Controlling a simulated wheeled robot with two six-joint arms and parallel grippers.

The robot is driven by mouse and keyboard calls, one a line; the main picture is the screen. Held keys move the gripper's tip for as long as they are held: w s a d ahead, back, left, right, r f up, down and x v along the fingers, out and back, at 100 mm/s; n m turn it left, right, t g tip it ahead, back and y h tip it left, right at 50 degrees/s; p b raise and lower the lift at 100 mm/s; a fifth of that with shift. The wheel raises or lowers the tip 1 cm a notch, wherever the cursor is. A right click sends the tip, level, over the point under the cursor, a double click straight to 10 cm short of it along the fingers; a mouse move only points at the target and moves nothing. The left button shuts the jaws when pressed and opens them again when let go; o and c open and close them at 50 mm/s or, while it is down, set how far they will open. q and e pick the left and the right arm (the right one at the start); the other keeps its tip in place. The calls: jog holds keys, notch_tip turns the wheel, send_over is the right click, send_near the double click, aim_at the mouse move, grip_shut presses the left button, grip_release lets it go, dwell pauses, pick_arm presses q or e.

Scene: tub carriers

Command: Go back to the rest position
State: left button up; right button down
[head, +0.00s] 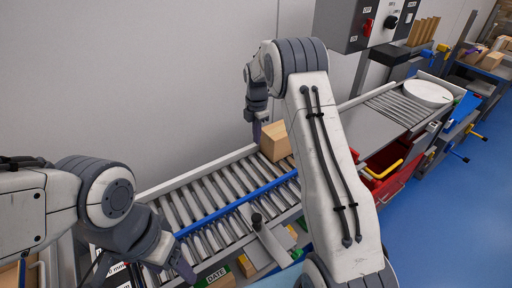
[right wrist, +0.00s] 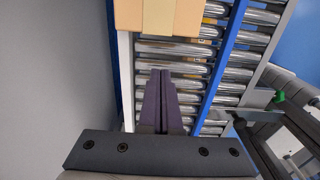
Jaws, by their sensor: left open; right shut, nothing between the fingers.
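My right gripper (head: 257,138) hangs over the roller conveyor's far edge, just left of a cardboard box. In the right wrist view its two dark purple fingers (right wrist: 160,75) are together with nothing between them. The cardboard box (head: 275,142) rests on the rollers and also shows at the top of the right wrist view (right wrist: 180,16), a little beyond the fingertips. My left gripper (head: 184,268) is low at the near left, over the conveyor's near side, open and empty. My right forearm hides part of the conveyor.
The roller conveyor (head: 190,200) has a blue divider rail (head: 240,203). Right of my arm are a red tub (head: 385,180) with a yellow handle, a white round plate (head: 428,93) and a grey control box (head: 370,22).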

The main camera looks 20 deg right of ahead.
jog(key=s+a+r+m, duration=0.3)
jog(key=s+a+r, duration=0.2)
jog(key=s+a, duration=0.4)
jog(key=s+a+r+m, duration=0.3)
jog(key=s+a+r, duration=0.3)
jog(key=a, duration=0.4)
jog(key=s+a+m, duration=0.1)
jog(key=s+m, duration=0.2)
jog(key=s, duration=0.8)
jog(key=s+a+m+y, duration=0.1)
jog(key=s+m, duration=0.3)
jog(key=s, duration=0.8)
jog(key=shift+s+a, duration=0.3)
jog(key=shift+a, duration=0.2)
